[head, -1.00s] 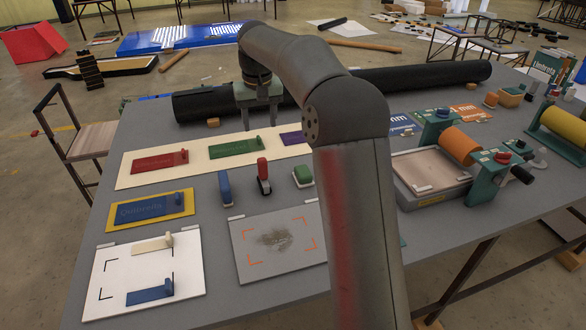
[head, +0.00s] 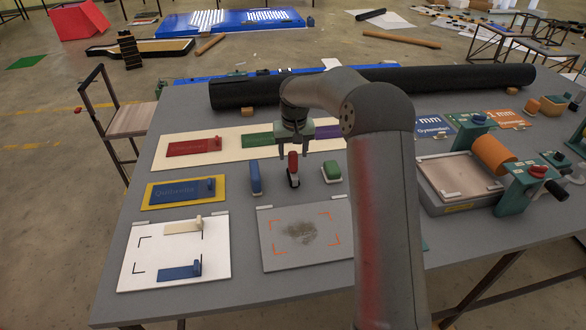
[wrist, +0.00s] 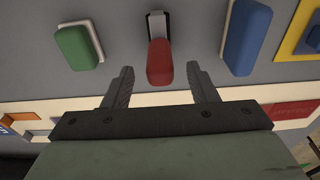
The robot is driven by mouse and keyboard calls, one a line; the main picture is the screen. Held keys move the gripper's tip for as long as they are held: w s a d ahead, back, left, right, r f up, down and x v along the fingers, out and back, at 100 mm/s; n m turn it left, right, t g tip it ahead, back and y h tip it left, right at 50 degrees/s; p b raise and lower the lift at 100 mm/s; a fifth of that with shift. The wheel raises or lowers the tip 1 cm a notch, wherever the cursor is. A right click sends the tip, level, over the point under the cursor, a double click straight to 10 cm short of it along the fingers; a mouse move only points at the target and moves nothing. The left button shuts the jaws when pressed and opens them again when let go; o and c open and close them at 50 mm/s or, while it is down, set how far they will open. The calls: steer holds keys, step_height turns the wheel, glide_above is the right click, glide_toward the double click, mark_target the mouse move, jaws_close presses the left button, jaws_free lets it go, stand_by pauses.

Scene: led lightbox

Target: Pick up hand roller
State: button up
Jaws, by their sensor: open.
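The hand roller appears to be the small tool with a red handle and dark body (head: 293,172), standing in the row near the table's middle. In the wrist view its red handle (wrist: 159,64) points toward my gripper, with the dark body beyond. My gripper (head: 294,153) is open and empty, close behind the handle in the head view. In the wrist view the two fingertips (wrist: 160,72) lie to either side of the handle's near end. I cannot tell the height gap between them. No contact shows.
A blue block (head: 255,178) stands left of the roller and a green-topped block (head: 332,171) right of it, both close by. A cream board with coloured plates (head: 227,152) lies behind. A long black roll (head: 440,78) spans the table's back. A grey plate (head: 281,254) lies in front.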

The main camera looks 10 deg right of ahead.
steer(key=shift+w+f+p, duration=0.15)
steer(key=shift+f, duration=0.7)
steer(key=shift+w+f+p, duration=0.1)
steer(key=shift+f+p, duration=0.05)
steer(key=shift+f, duration=0.65)
jaws_close()
steer(key=shift+r, duration=0.1)
steer(key=shift+r, duration=0.55)
steer(key=shift+s+r+b, duration=0.25)
steer(key=shift+r+b, duration=0.4)
steer(key=shift+r, duration=0.6)
steer(key=s+a+r+b, duration=0.2)
steer(key=s+r+b, duration=0.2)
steer(key=s+r, duration=0.5)
steer(key=s, duration=0.4)
steer(key=shift+s+a+r+b, duration=0.15)
steer(key=shift+a+b, duration=0.05)
steer(key=shift+b, duration=0.15)
